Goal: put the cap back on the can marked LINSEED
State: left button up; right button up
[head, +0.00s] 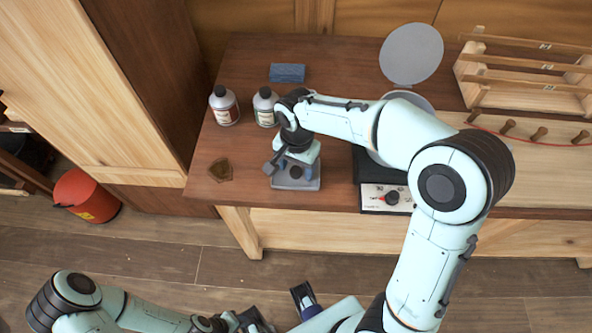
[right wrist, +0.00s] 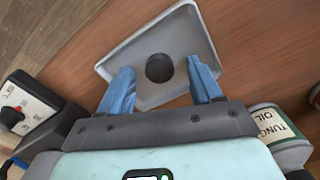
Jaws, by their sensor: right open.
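A dark round cap (right wrist: 160,68) lies in a shallow grey tray (right wrist: 190,22) on the bench. The tray also shows in the head view (head: 283,184). My right gripper (right wrist: 161,64) is above the tray, its blue fingers open on either side of the cap; I cannot tell whether they touch it. The nearer can in the right wrist view reads TUNG OIL (right wrist: 272,128). My left gripper (head: 250,322) is low at the bottom edge, its fingers unclear.
A hotplate with a red knob (head: 385,199) stands right of the tray. A blue block (head: 287,73), a brown patch (head: 220,170), a grey disc (head: 411,54) and a wooden rack (head: 525,88) are on the bench. A red bucket (head: 87,197) stands on the floor.

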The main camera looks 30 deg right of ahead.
aim_at(297, 170)
jog(key=c, duration=1.1)
jog(key=shift+r, duration=0.1)
pick_arm(q)
jog(key=r+p, duration=0.1)
jog(key=w+r+p, duration=0.1)
jog(key=r+p, duration=0.1)
jog(key=r, duration=0.1)
jog(key=shift+w+p, duration=0.25)
jog(key=shift+p, duration=0.1)
pick_arm(e)
notch_tip(297, 170, up, 20)
